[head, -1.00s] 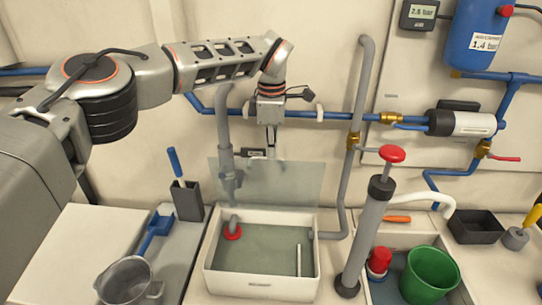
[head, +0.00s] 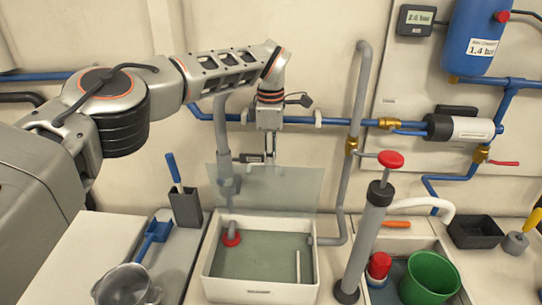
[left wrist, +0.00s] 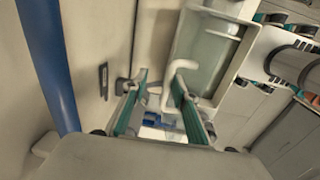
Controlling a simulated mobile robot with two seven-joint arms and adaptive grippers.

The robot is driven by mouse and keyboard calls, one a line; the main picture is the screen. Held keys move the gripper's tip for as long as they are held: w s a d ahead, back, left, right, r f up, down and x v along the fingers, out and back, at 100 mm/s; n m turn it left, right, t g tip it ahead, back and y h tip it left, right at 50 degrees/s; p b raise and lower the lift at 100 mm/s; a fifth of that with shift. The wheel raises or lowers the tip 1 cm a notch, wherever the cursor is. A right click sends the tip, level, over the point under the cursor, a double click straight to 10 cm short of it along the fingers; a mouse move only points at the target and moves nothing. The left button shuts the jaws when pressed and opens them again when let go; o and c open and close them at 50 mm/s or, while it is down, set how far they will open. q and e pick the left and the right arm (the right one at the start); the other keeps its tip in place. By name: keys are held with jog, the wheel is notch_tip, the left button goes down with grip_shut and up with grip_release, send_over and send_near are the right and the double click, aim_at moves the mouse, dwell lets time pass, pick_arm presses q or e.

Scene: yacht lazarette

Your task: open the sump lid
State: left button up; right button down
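The sump is a white open-topped box (head: 211,262) in the middle of the head view. Its translucent grey-green lid (head: 290,190) stands raised at the back edge, leaving the inside visible. My left gripper (head: 269,160) points down at the lid's upper edge; whether it touches the lid is unclear. In the left wrist view the two fingers of my left gripper (left wrist: 160,108) are apart, with nothing clearly held between them. The sump box also shows there (left wrist: 232,58). My right gripper is in neither view.
A grey hand pump (head: 366,232) with a red knob stands right of the sump, beside a green bucket (head: 430,278). A metal jug (head: 127,286), blue scoop (head: 154,232) and dark holder (head: 186,208) are on the left. Blue pipes (head: 340,121) cross the wall behind.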

pick_arm(q)
jog(key=shift+w+r, duration=0.1)
jog(key=shift+r, duration=0.05)
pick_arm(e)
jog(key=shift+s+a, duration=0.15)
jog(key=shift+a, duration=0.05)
pick_arm(q)
notch_tip(320, 180, up, 12)
jog(key=s, duration=0.1)
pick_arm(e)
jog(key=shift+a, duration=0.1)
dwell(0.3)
pick_arm(q)
jog(key=shift+s+f, duration=0.1)
jog(key=shift+f, duration=0.1)
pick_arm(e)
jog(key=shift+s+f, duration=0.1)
